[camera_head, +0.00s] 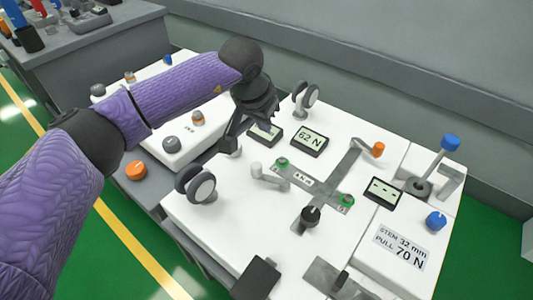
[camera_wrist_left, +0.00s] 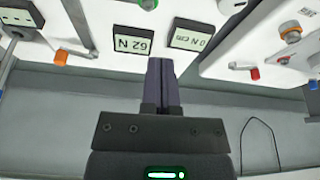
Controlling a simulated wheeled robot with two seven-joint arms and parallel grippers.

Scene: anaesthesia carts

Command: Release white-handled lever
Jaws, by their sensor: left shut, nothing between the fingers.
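The white-handled lever (camera_head: 267,178) stands on the white panel in the head view, left of the green discs, its pale knob at the upper left end. My left gripper (camera_head: 227,146) is shut and empty, above and left of the lever, with a visible gap in the picture. In the left wrist view its two dark fingers (camera_wrist_left: 162,68) lie together with nothing between them. A pale knob (camera_wrist_left: 230,5) at the top edge of that view may be the lever's handle; I cannot tell. My right gripper does not show.
A display reading 62 N (camera_head: 309,141) and a second display (camera_head: 265,133) sit near my gripper. Grey wheel-like parts (camera_head: 196,186) rise at the panel's left edge. An orange-tipped lever (camera_head: 377,149), a black knob (camera_head: 310,215) and a blue-knobbed lever (camera_head: 449,143) stand farther right.

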